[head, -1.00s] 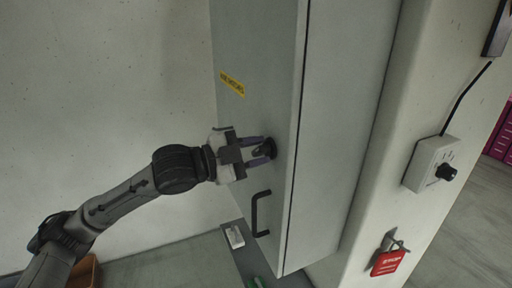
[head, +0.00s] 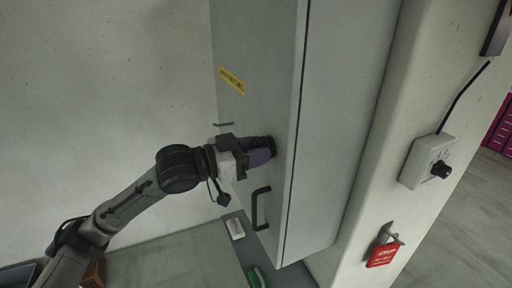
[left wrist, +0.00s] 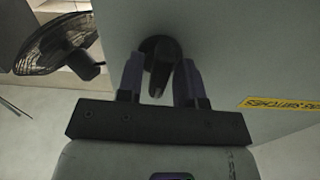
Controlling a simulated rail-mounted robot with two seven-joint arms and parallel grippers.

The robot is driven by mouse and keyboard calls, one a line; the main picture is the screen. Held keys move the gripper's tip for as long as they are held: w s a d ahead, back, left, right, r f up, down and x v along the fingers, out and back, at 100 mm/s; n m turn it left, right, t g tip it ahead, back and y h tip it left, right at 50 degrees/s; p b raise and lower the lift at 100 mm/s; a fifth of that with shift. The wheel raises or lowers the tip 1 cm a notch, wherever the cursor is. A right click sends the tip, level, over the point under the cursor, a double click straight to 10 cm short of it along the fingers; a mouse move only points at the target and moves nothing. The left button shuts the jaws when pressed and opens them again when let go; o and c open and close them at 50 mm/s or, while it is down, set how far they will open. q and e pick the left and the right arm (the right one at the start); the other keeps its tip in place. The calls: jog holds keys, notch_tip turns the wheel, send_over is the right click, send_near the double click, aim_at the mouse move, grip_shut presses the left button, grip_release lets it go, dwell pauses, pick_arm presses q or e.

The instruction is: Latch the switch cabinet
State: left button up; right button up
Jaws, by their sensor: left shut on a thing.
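The grey switch cabinet (head: 330,120) stands in the middle of the head view. Its front door (head: 250,50) carries a yellow label (head: 232,81) and a black bar handle (head: 260,208), and looks closed against the body. A round black latch knob (head: 272,146) with a pointed lever sits on the door above the handle. My left gripper (head: 262,151) is shut on this knob's lever. In the left wrist view the two purple fingers lie on either side of the knob (left wrist: 160,50), which is partly hidden between them. My right gripper is not in view.
Right of the cabinet, a pale post carries a switch box (head: 425,160) with a black knob and a red padlock (head: 383,255). Below the door lie a small white item (head: 234,228) and a green item (head: 258,278). A fan-like black object (left wrist: 50,45) shows in the left wrist view.

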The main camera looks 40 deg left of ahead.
pick_arm(q)
jog(key=shift+n, duration=0.4)
dwell(0.3)
jog(key=o, duration=0.6)
jog(key=shift+b+v, duration=4.55)
jog(key=shift+v, duration=2.35)
